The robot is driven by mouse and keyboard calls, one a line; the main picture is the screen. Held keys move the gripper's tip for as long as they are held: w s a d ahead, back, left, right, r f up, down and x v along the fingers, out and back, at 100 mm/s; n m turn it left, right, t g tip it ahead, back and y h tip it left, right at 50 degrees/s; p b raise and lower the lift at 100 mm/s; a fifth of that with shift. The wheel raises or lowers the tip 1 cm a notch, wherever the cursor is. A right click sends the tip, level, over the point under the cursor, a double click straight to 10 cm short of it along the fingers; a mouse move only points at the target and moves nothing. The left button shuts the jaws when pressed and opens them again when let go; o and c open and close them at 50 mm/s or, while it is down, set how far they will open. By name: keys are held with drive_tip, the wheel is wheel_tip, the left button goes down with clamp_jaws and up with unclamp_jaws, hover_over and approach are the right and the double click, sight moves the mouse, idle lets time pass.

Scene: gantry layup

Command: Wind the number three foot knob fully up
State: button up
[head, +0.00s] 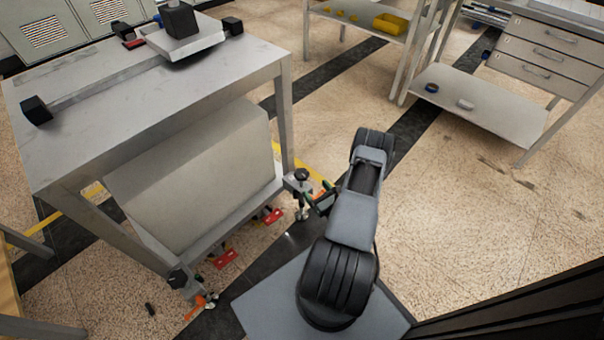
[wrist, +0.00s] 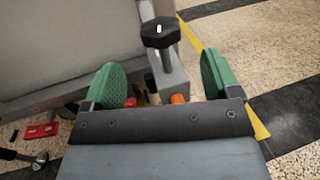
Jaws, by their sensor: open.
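A dark foot knob (head: 302,175) sits on a grey bracket at the foot of the table leg nearest my arm. In the wrist view the knob (wrist: 160,32) is black and faceted with a white mark on top; I cannot read a number on it. My gripper (head: 320,198) is beside this foot. In the wrist view its green fingers (wrist: 166,70) are spread apart and empty, with the knob just beyond and between them, not touching. Another dark foot knob (head: 178,275) is at the front leg, at lower left.
The grey table (head: 130,85) overhangs the feet, with a large grey panel (head: 200,170) beneath. Red pieces (head: 226,259) lie low along its base. A drawer bench (head: 480,105) stands at upper right; the floor (head: 470,220) right of my arm is clear.

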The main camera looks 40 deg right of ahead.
sight(302, 172)
drive_tip(key=w+b, duration=0.2)
drive_tip(key=w, duration=0.8)
drive_tip(key=shift+w+d, duration=0.1)
drive_tip(key=shift+d, duration=0.1)
drive_tip(key=shift+c, duration=0.3)
drive_tip(key=c, duration=0.9)
drive_tip(key=shift+y, duration=0.3)
drive_tip(key=n+y+b, duration=0.2)
drive_tip(key=n+y, duration=0.1)
drive_tip(key=y, duration=0.1)
drive_tip(key=shift+d+f, duration=0.1)
drive_tip(key=shift+f, duration=0.05)
drive_tip(key=n+g+y+b, duration=0.1)
drive_tip(key=n+y+b, duration=0.1)
drive_tip(key=y, duration=0.2)
drive_tip(key=shift+n+g, duration=0.4)
drive_tip(key=n+g+y+b, duration=0.3)
drive_tip(key=y, duration=0.2)
drive_tip(key=shift+n, duration=0.3)
drive_tip(key=shift+n+g+y+b, duration=0.7)
drive_tip(key=shift+g+b, duration=0.05)
drive_tip(key=shift+g, duration=0.15)
